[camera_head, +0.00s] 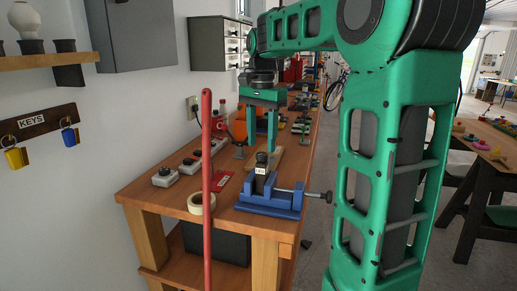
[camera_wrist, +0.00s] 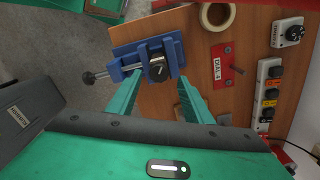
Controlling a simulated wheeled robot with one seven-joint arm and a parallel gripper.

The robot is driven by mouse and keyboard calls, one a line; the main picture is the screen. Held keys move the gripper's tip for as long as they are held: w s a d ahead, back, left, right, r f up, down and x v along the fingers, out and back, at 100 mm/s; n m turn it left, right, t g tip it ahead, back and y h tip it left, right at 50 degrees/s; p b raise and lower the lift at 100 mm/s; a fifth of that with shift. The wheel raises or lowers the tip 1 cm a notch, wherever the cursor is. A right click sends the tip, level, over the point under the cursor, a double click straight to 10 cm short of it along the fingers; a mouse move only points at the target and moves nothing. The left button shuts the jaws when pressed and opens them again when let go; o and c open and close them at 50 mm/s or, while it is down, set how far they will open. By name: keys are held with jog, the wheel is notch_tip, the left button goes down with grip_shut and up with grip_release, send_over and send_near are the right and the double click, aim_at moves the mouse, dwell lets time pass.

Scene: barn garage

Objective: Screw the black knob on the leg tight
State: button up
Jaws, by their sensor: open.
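A blue vise (camera_head: 268,203) stands near the front end of the wooden bench. A dark upright leg (camera_head: 259,183) with a small white label is in its jaws, topped by a black knob (camera_head: 262,157). The wrist view shows the vise (camera_wrist: 130,58) from above, with the round black knob (camera_wrist: 158,69) near its jaws. My gripper (camera_head: 262,145) is open and points down above the knob. In the wrist view, my gripper's fingers (camera_wrist: 160,77) are spread to either side of the knob, apart from it. How far the knob is screwed down cannot be told.
A tape roll (camera_head: 201,204), a red card (camera_head: 222,181) and grey switch boxes (camera_head: 165,177) lie left of the vise. A red pole (camera_head: 207,190) rises before the bench. The vise handle (camera_head: 320,197) sticks out past the right bench edge. Tools crowd the bench behind.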

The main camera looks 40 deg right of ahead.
aim_at(261, 153)
notch_tip(261, 153, up, 8)
jog(key=shift+f, duration=0.2)
jog(key=shift+w+a, duration=0.1)
dwell(0.5)
jog(key=s+a+f+n, duration=0.2)
jog(key=s+f+n, duration=0.6)
jog(key=s+f, duration=1.7)
jog(key=shift+s+a+n, duration=0.15)
jog(key=shift+s+n, duration=0.15)
jog(key=shift+s, duration=0.75)
jog(key=shift+r, duration=0.1)
jog(key=c, duration=0.3)
jog(key=shift+c, duration=0.4)
